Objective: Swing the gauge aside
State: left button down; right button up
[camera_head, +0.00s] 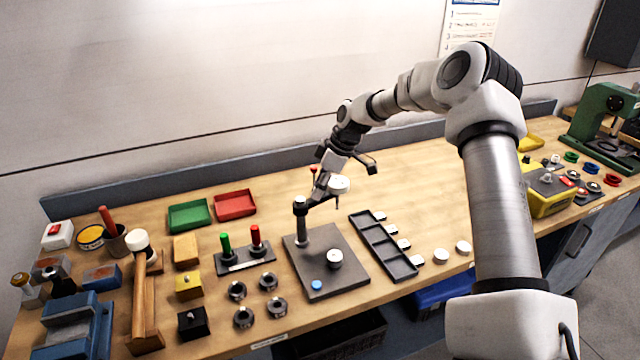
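The gauge (339,186) shows a white round face on a dark swing arm, which reaches right from the top of a post (301,225). The post stands on a dark grey base plate (314,279), with a small round part (335,259) and a blue disc (317,285) on it. My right gripper (347,174) is open at the gauge, with one finger left of the face and the other right of it. I cannot tell whether a finger touches the gauge or its arm. My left gripper is not in view.
A slotted dark tray (384,246) lies right of the plate. A stand with green and red handles (245,258) and several metal rings (243,317) lie left. Green (189,215) and red (235,205) trays are behind.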

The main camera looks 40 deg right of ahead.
jog(key=shift+w, duration=0.3)
jog(key=v, duration=1.2)
jog(key=shift+s, duration=0.1)
